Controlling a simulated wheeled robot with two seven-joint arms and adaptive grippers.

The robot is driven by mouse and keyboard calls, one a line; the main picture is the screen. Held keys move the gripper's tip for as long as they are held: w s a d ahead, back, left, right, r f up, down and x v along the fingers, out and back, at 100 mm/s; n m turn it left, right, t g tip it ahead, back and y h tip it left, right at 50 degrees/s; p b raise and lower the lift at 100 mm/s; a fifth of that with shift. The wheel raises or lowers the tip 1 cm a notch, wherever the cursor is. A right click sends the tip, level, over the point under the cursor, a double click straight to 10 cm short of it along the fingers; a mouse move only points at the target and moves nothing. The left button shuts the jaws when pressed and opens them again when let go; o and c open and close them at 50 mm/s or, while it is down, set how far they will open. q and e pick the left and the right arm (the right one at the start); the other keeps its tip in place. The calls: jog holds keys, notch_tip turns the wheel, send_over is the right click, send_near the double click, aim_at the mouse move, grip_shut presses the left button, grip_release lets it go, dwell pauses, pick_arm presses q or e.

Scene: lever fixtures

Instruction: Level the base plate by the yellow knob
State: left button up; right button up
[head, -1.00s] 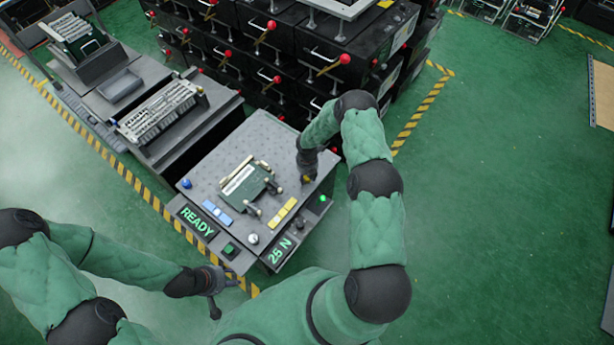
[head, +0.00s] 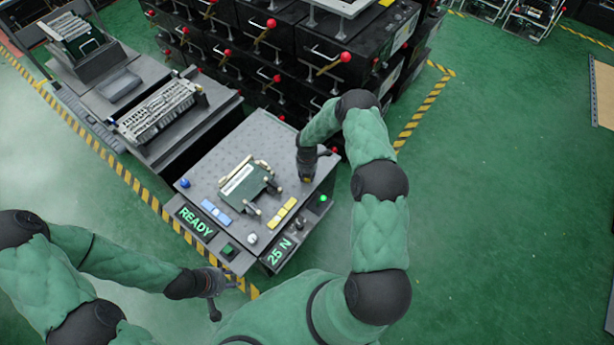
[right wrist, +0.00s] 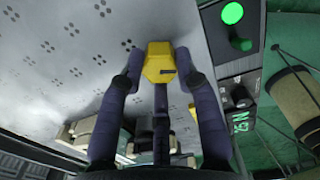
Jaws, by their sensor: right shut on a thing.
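The yellow knob (right wrist: 158,64) is between the two fingers of my right gripper (right wrist: 159,58) in the right wrist view, and the gripper is shut on it. In the head view my right gripper (head: 306,178) reaches down to the plate's right corner and mostly hides the knob. The base plate (head: 232,150) is a grey dotted plate on the fixture. A green board in a clamp (head: 246,181) sits on it, with a blue level (head: 216,212) and a yellow level (head: 282,213) near its front edges. Their bubbles are too small to read. My left gripper (head: 214,297) hangs in front of the fixture, away from it.
A blue knob (head: 185,183) and a pale knob (head: 253,238) stand at other plate corners. Displays read READY (head: 197,222) and 25 N (head: 279,252); a green lamp (head: 323,198) is lit. Black crates with red-knobbed levers (head: 250,60) stand behind. Floor at right is clear.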

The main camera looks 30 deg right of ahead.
jog(key=m, duration=0.2)
jog(key=m+b, duration=0.1)
jog(key=m, duration=0.1)
jog(key=m+b, duration=0.1)
jog(key=m, duration=0.1)
jog(key=shift+s+a+f, duration=0.3)
jog(key=m+b, duration=0.2)
jog(key=m, duration=0.4)
jog(key=shift+w+m, duration=0.15)
jog(key=shift+m, duration=0.25)
jog(key=m+b, duration=0.1)
jog(key=m, duration=0.2)
jog(key=shift+w+m, duration=0.1)
jog(key=shift+m, duration=0.2)
jog(key=m+b, duration=0.1)
jog(key=m, duration=0.2)
jog(key=shift+m, duration=0.3)
grip_shut()
jog(key=m, duration=0.4)
jog(key=shift+w+d+r+m, duration=0.15)
jog(key=shift+w+r+m, duration=0.05)
jog(key=shift+m, duration=0.2)
jog(key=shift+w+d+r, duration=0.1)
jog(key=shift+w, duration=0.05)
jog(key=o, duration=1.1)
grip_release()
jog(key=shift+w, duration=0.1)
